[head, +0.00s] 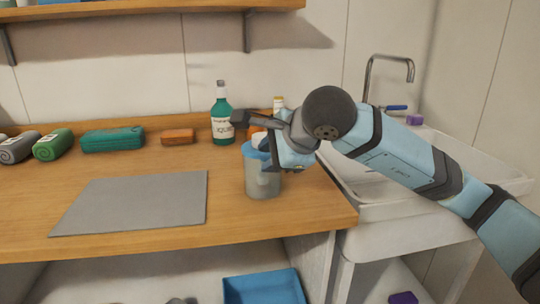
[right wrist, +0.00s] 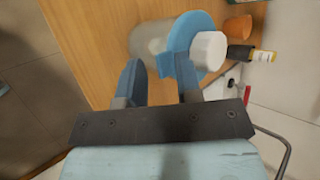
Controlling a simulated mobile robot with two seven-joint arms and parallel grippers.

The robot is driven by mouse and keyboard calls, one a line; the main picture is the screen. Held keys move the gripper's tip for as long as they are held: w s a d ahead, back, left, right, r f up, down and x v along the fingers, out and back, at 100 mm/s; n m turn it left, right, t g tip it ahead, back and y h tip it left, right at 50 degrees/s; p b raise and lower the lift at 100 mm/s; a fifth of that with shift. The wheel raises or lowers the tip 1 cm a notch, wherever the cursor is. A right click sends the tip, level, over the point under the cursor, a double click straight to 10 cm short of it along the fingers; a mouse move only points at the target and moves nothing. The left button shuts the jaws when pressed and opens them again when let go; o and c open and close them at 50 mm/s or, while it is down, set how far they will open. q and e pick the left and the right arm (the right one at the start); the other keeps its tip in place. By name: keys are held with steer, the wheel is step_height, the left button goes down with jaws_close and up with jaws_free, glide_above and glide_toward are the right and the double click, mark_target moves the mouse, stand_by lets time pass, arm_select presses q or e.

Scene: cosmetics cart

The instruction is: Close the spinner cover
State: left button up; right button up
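The spinner (head: 262,184) is a grey see-through container with a blue cover (head: 254,152), standing near the right end of the wooden counter. In the right wrist view, the spinner body (right wrist: 150,40) lies ahead of the fingers, and the blue cover (right wrist: 203,22) with its white knob (right wrist: 208,50) is to the right. My right gripper (head: 284,158) is at the top right side of the spinner and hides part of the cover. Its two blue fingers (right wrist: 158,64) are apart with nothing clearly held between them. I cannot tell whether they touch the cover. My left gripper is not in view.
A green bottle (head: 222,118) and orange items stand behind the spinner. A grey mat (head: 135,203) lies to its left; rolled towels (head: 53,145) and a teal case (head: 112,140) are at the back. A sink (head: 440,165) is right of the counter's edge.

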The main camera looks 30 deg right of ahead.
arm_select(q)
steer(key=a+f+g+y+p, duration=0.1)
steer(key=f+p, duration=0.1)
steer(key=p, duration=0.1)
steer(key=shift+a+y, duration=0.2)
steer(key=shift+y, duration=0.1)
arm_select(e)
steer(key=v, duration=1.3)
steer(key=shift+s+r, duration=0.15)
steer(key=shift+s, duration=0.1)
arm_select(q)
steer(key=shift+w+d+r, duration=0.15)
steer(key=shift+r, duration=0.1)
